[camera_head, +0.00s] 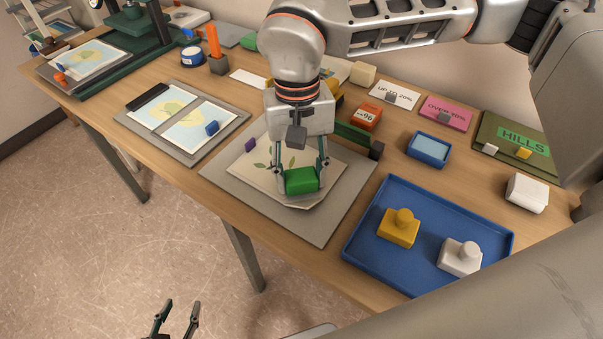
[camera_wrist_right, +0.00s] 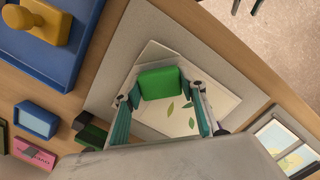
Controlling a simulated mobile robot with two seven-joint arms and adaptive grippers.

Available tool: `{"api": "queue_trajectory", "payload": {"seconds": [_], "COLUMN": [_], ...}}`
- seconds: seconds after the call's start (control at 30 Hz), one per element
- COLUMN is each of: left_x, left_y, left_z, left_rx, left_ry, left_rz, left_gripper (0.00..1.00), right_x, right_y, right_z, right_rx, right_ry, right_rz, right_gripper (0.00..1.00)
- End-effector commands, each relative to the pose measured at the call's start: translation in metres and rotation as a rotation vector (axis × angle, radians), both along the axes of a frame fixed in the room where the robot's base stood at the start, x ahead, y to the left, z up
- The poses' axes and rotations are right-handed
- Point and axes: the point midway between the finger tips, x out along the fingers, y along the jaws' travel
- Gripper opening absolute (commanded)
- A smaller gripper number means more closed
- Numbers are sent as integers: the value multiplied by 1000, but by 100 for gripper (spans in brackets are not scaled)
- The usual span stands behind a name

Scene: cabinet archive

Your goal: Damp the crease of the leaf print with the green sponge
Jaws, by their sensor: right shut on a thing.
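The leaf print (camera_head: 252,172) is a cream sheet with small green leaves, lying on a grey board (camera_head: 337,204); it also shows in the right wrist view (camera_wrist_right: 211,104). My right gripper (camera_head: 302,178) is shut on the green sponge (camera_head: 301,181) over the near part of the print. The sponge also shows between the fingers in the right wrist view (camera_wrist_right: 161,83). I cannot tell whether it touches the paper, and the crease is not clearly visible. My left gripper (camera_head: 178,318) is open and empty, low over the floor at the bottom edge.
A blue tray (camera_head: 374,217) with a yellow and a white knobbed block stands right of the board. A small blue dish (camera_head: 429,149) lies behind it. A map board (camera_head: 146,122) lies further left.

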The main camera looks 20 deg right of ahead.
Motion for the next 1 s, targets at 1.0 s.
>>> {"api": "queue_trajectory", "payload": {"seconds": [1.0], "left_x": [16], "left_y": [0], "left_z": [59], "left_rx": [-1], "left_ry": [-46], "left_rz": [0], "left_gripper": [40], "right_x": [0], "right_y": [0], "right_z": [67], "right_rx": [0], "right_ry": [0], "right_rz": [0], "right_gripper": [24]}}
